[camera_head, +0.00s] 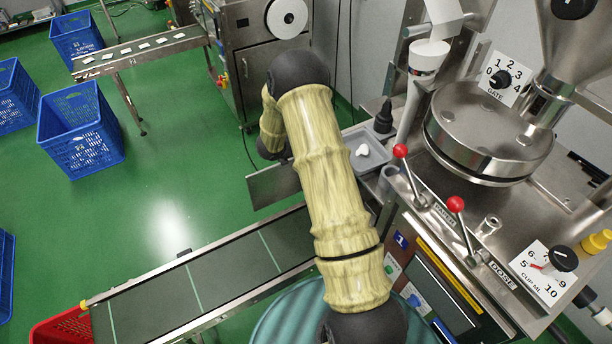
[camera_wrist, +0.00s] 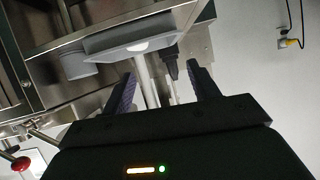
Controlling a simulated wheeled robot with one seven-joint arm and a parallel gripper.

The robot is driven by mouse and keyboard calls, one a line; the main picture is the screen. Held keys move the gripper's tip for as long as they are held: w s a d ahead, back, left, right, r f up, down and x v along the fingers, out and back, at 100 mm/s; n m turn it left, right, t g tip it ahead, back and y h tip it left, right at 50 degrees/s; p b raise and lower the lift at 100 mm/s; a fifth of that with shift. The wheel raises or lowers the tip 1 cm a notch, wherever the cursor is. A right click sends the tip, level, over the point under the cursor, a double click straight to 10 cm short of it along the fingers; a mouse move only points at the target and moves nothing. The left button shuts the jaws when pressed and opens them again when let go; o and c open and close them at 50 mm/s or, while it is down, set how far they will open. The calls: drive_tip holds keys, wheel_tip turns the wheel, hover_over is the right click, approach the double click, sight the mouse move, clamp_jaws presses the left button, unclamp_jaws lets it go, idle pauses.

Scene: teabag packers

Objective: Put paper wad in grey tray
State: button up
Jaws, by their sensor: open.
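The grey tray (camera_head: 379,153) sits on the machine's side shelf, just right of my arm in the head view. A small white lump that looks like the paper wad (camera_head: 363,150) lies inside it. In the wrist view the grey tray (camera_wrist: 105,43) is at the upper left, with part of the white lump (camera_wrist: 140,47) showing at its edge. My gripper (camera_wrist: 160,88) is open, with nothing seen between its fingers, and is apart from the tray. In the head view my gripper is hidden behind my arm.
A dark bottle (camera_head: 384,118) stands beside the tray, and a small grey cup (camera_head: 389,180) is near it. Red-knobbed levers (camera_head: 401,152) and a steel hopper (camera_head: 490,130) crowd the right. A conveyor (camera_head: 205,280) runs at lower left.

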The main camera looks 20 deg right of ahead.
drive_tip(key=a+r+n+t+y, duration=0.3)
drive_tip(key=a+r+n+y, duration=0.2)
drive_tip(key=a, duration=0.3)
drive_tip(key=a+r+n+t+y, duration=0.4)
drive_tip(key=a+r+n+y, duration=0.15)
drive_tip(key=a, duration=0.25)
drive_tip(key=s+a+r+n+g+y, duration=0.1)
drive_tip(key=s+a+n+g, duration=0.1)
drive_tip(key=s, duration=0.9)
drive_tip(key=s+a+n+g+y, duration=0.1)
drive_tip(key=s+a+n+g, duration=0.2)
drive_tip(key=s, duration=0.8)
drive_tip(key=shift+s+a+r+n+g, duration=0.25)
drive_tip(key=shift+s+r+n+g, duration=0.1)
drive_tip(key=shift+n+g, duration=0.4)
